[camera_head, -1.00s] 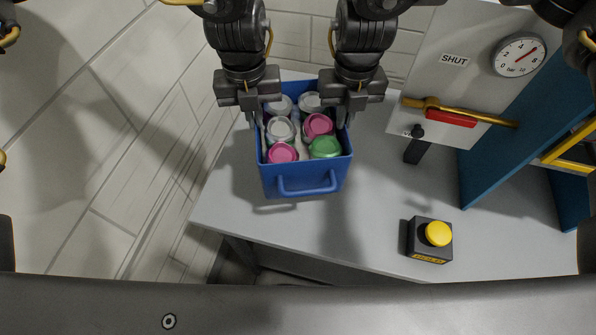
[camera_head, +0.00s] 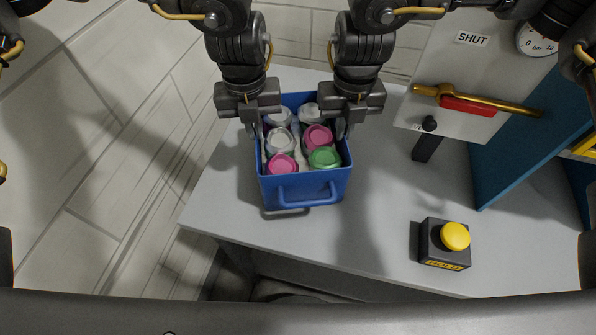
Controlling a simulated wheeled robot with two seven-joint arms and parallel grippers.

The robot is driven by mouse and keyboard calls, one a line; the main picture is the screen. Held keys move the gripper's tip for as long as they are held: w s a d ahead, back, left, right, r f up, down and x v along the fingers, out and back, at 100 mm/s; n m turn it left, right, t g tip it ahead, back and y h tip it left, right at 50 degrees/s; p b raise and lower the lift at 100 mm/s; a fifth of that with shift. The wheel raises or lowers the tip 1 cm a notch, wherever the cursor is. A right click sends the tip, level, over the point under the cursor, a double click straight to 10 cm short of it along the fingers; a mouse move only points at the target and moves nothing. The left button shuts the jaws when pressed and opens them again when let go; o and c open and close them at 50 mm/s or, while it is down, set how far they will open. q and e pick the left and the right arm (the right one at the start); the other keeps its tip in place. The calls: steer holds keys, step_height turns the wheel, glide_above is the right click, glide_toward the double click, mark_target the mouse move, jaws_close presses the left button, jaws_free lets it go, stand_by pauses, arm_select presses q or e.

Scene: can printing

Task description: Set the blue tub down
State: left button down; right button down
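The blue tub (camera_head: 303,191) is upright in the middle of the view, with its handle toward me. It holds several cans with white, pink and green lids. My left gripper (camera_head: 260,131) is at the tub's left wall and my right gripper (camera_head: 343,131) is at its right wall, each pointing down and closed on the rim. The tub is over the grey table (camera_head: 240,225), near its left part. Its underside is hidden, so I cannot tell whether it touches the tabletop.
A black box with a yellow button (camera_head: 455,236) stands at the table's front right. A panel marked SHUT (camera_head: 472,39) has a brass bar with a red handle (camera_head: 467,106). A black lever (camera_head: 427,140) and a blue panel (camera_head: 520,150) are also right. Table space right of the tub is clear.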

arm_select(q)
steer(key=shift+f, duration=0.1)
arm_select(e)
steer(key=shift+d+f, duration=0.1)
arm_select(q)
steer(key=c, duration=1.6)
jaws_free()
steer(key=shift+c, duration=0.2)
arm_select(e)
steer(key=c, duration=1.6)
jaws_free()
steer(key=shift+c, duration=0.2)
arm_select(q)
step_height(320, 180, up, 12)
arm_select(e)
step_height(320, 180, up, 12)
step_height(320, 180, down, 12)
steer(key=shift+r, duration=0.1)
arm_select(q)
steer(key=shift+f, duration=0.7)
steer(key=shift+r, duration=0.15)
